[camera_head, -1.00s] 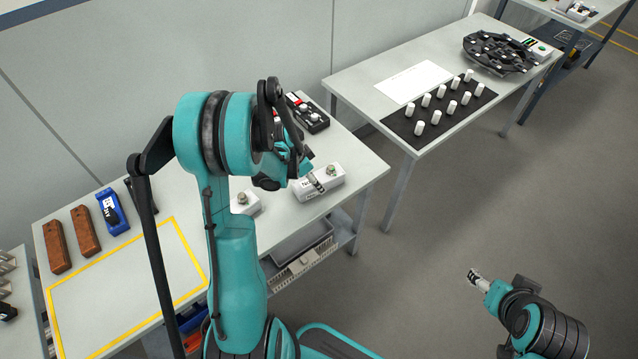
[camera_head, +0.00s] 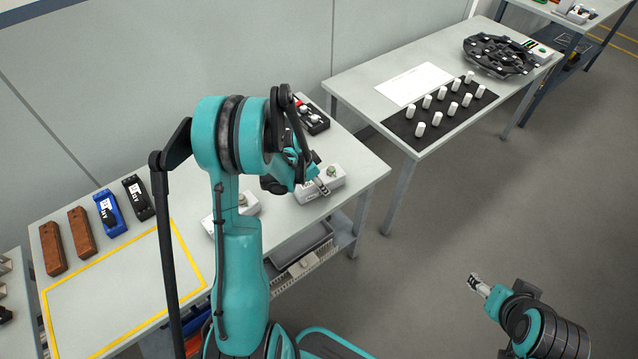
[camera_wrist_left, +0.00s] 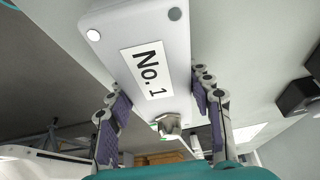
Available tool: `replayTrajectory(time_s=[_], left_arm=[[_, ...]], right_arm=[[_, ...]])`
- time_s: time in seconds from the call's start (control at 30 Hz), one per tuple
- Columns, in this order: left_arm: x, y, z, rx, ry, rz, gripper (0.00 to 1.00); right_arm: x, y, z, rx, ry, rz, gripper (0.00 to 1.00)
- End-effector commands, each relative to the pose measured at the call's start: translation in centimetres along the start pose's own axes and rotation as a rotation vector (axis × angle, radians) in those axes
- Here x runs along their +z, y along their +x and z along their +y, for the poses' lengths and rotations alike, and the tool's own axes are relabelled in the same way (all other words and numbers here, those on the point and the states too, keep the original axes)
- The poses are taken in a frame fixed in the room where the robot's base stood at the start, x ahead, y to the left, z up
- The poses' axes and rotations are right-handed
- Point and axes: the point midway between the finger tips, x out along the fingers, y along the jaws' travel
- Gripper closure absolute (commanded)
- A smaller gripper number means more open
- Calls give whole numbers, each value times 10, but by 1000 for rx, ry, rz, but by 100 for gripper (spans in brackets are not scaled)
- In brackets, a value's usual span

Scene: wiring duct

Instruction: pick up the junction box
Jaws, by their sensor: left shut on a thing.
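The junction box, white with a "No. 1" label and a grey knob, stands in the head view (camera_head: 335,178) near the right end of the near table. In the left wrist view the box (camera_wrist_left: 150,50) lies between the fingers, label facing the camera. My left gripper (camera_head: 322,187) is shut on it; the fingers (camera_wrist_left: 165,115) sit on either side of its knob end. Whether the box is clear of the table I cannot tell. A second white box (camera_head: 246,203) is partly hidden behind my left arm. My right gripper (camera_head: 474,282) hangs over the floor, away from the tables.
A black device with red and white parts (camera_head: 312,117) lies behind the box. Blue (camera_head: 110,212), black (camera_head: 138,197) and brown blocks (camera_head: 52,248) stand at the left, by a yellow outlined area (camera_head: 120,290). Another table holds white cylinders on a black mat (camera_head: 405,125).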

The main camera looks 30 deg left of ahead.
Motion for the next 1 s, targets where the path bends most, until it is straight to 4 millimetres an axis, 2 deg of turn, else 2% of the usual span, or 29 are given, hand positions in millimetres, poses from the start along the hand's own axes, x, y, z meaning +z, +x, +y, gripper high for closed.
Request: replayTrajectory(time_s=[0.27, 0.47, 0.8, 1.0], left_arm=[[-5, -12, 0, 0, 0, 0, 83], [-18, -45, 4, 1, 1, 0, 83], [-28, -88, 82, 1, 3, 1, 83], [-30, -102, 108, 1, 2, 0, 83]], right_arm=[[-3, -5, 0, 0, 0, 0, 36], [-12, -16, 0, 0, 0, 0, 36], [-22, -31, 0, 0, 0, 0, 36], [-26, -36, 0, 0, 0, 0, 36]])
